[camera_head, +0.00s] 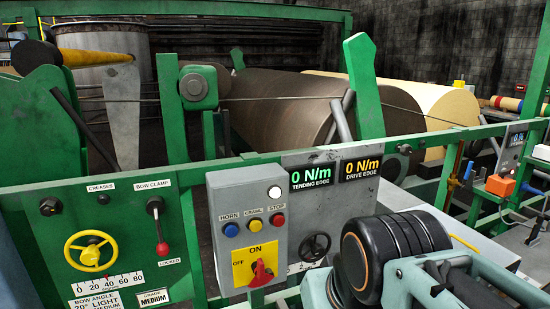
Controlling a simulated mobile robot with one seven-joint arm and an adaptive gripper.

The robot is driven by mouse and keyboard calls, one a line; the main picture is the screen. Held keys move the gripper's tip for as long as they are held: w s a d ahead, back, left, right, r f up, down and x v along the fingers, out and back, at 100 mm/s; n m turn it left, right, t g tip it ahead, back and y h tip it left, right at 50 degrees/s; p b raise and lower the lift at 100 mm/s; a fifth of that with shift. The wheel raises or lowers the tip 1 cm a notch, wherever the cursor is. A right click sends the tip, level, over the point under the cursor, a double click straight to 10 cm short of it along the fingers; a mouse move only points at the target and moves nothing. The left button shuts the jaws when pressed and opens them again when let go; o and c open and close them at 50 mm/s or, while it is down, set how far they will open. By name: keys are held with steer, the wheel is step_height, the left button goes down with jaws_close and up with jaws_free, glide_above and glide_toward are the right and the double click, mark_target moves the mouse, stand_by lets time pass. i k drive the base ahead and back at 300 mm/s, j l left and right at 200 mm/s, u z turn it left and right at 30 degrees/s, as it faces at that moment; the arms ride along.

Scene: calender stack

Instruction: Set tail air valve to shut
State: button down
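No label reading tail air is legible, so I cannot tell for sure which control is the tail air valve. A red-handled switch (261,273) sits on a yellow plate marked OFF and ON, on the grey control box. A black handwheel (314,246) is on the panel to its right. At the far right a small blue lever (467,171) stands by an orange part on the green frame. My arm fills the lower right. Dark jointed parts at its end, perhaps my gripper (446,277), show there; its fingers are unclear and no hold is visible.
A grey control box (221,209) carries horn, crawl and stop buttons. To its left are a yellow handwheel (90,251) and a bow clamp lever (160,230) with a red knob. Green rails (220,160) and large rolls (275,110) stand behind. An orange box (501,186) is at right.

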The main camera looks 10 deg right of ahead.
mark_target(470, 164)
steer(key=l+z, duration=1.1)
steer(key=i+l+u, duration=0.1)
steer(key=i+l, duration=0.25)
steer(key=i, duration=0.1)
